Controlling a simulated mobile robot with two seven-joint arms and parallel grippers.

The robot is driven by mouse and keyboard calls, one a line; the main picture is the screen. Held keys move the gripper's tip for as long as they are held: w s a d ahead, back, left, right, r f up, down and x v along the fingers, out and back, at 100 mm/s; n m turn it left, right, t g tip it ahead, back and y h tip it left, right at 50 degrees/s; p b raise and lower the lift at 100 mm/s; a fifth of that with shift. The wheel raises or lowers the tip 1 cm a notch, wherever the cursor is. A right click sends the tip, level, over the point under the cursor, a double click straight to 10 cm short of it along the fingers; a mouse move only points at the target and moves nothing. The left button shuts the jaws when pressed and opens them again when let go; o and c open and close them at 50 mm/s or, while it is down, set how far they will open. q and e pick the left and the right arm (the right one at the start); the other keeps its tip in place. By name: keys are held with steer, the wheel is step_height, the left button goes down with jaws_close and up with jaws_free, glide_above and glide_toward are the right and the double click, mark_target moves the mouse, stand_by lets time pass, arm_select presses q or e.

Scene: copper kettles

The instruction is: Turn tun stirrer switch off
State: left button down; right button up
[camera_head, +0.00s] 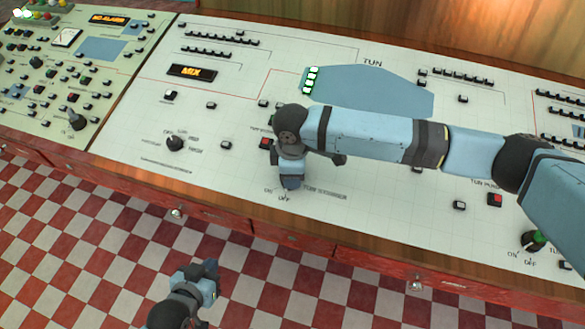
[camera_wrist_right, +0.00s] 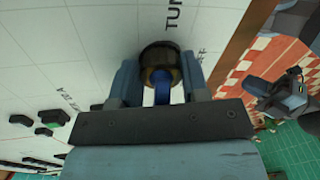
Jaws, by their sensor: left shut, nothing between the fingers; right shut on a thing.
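The tun stirrer switch is a dark round knob (camera_wrist_right: 160,55) on the white panel. In the right wrist view it sits between the fingers of my right gripper (camera_wrist_right: 161,84), which is shut on it. In the head view my right gripper (camera_head: 290,180) points down at the panel and hides the knob, with the ON and OFF marks and a partly readable label beside it. The knob's exact turn angle cannot be told. My left gripper (camera_head: 207,278) is shut and empty, low over the floor in front of the console.
A dark rotary knob (camera_head: 175,143) stands to the left on the panel, and a green-topped ON/OFF knob (camera_head: 537,240) to the right. A red button (camera_head: 265,143) is close to my right gripper. A blue-grey tun shape (camera_head: 385,92) is drawn behind my arm. Red drawers (camera_head: 210,215) run below.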

stand_by(0.6)
steer(key=o, duration=0.9)
steer(key=shift+r, duration=0.1)
step_height(320, 180, up, 14)
steer(key=shift+f+p, duration=0.15)
steer(key=shift+p, duration=0.3)
steer(key=shift+s, duration=0.15)
